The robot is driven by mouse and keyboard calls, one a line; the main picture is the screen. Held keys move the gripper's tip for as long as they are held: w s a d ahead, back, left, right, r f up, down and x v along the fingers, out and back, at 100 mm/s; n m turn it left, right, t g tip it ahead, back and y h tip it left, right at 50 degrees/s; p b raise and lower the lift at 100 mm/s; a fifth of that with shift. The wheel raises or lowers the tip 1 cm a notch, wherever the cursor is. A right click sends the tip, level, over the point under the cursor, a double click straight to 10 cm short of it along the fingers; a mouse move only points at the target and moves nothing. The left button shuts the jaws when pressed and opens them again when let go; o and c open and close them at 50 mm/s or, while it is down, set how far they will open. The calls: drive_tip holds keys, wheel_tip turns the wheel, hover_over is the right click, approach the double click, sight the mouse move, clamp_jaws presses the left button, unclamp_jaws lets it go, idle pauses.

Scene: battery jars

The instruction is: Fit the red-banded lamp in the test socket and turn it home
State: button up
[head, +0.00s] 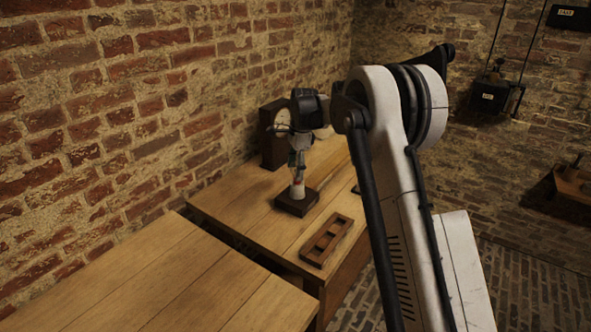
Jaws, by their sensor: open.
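The test socket (297,191) is a small pale fitting on a dark square wooden base (297,206), standing on the far wooden bench. The lamp (293,179) appears upright at the top of the socket, with a faint trace of red; most of it is hidden by my gripper. My gripper (297,167) points down directly over the socket, with its open fingers around or just above the lamp. At this size I cannot tell whether the fingers touch the lamp or how deep it sits.
A dark wooden rack (327,240) with several recesses lies in front of the socket; no lamp shows in it. A dark boxed instrument with a round dial (272,137) stands behind, near the brick wall. The near bench (170,275) is bare.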

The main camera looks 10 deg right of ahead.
drive_tip(key=c, duration=1)
drive_tip(key=m+b, duration=0.1)
drive_tip(key=m, duration=0.4)
drive_tip(key=shift+w+m+t, duration=0.15)
drive_tip(key=shift+m+t, duration=0.15)
drive_tip(key=shift+t, duration=0.1)
drive_tip(key=shift+c, duration=0.2)
drive_tip(key=shift+m, duration=0.4)
drive_tip(key=m, duration=0.2)
drive_tip(key=m+b, duration=0.1)
drive_tip(key=m, duration=0.2)
drive_tip(key=shift+w+d+m+t+h, duration=0.1)
drive_tip(key=shift+w+m+t+h, duration=0.05)
drive_tip(key=shift+m+t+h, duration=0.15)
drive_tip(key=o, duration=1)
drive_tip(key=shift+o, duration=0.2)
